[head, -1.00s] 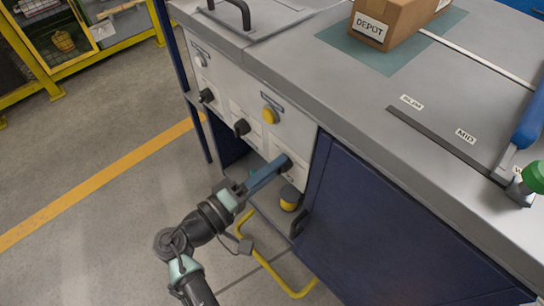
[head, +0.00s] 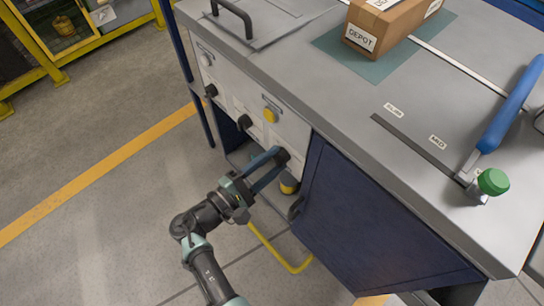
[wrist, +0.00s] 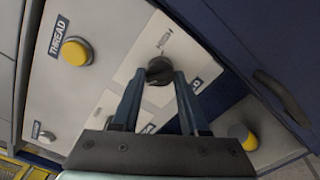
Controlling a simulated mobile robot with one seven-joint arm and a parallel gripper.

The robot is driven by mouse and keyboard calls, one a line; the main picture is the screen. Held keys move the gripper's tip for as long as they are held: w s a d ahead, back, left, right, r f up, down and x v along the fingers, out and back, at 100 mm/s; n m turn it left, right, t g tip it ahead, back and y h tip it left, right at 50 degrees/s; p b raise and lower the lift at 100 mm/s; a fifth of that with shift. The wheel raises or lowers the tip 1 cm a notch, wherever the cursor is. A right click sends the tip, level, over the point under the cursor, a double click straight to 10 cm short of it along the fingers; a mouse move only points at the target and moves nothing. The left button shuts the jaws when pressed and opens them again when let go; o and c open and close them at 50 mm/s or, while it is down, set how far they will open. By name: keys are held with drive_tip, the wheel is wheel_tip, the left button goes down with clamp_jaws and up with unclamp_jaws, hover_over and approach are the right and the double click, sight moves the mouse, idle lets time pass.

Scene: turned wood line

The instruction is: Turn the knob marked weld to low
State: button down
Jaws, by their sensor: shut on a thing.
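A dark round knob (wrist: 158,70) sits on a pale plate on the panel front; it also shows in the head view (head: 283,154). My gripper (wrist: 157,80) is shut on this knob, one finger on each side. In the head view my gripper (head: 268,162) reaches it from below left. The pointer's setting is unclear.
A yellow button (wrist: 76,51) marked THREAD and a white button (wrist: 45,135) are on the same panel. A yellow piece (head: 288,183) is just below my gripper. A blue cabinet door (head: 355,215) stands right.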

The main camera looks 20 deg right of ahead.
drive_tip(key=shift+n, duration=0.3)
drive_tip(key=shift+c, duration=2.1)
unclamp_jaws()
drive_tip(key=p+v, duration=0.1)
drive_tip(key=v, duration=1.2)
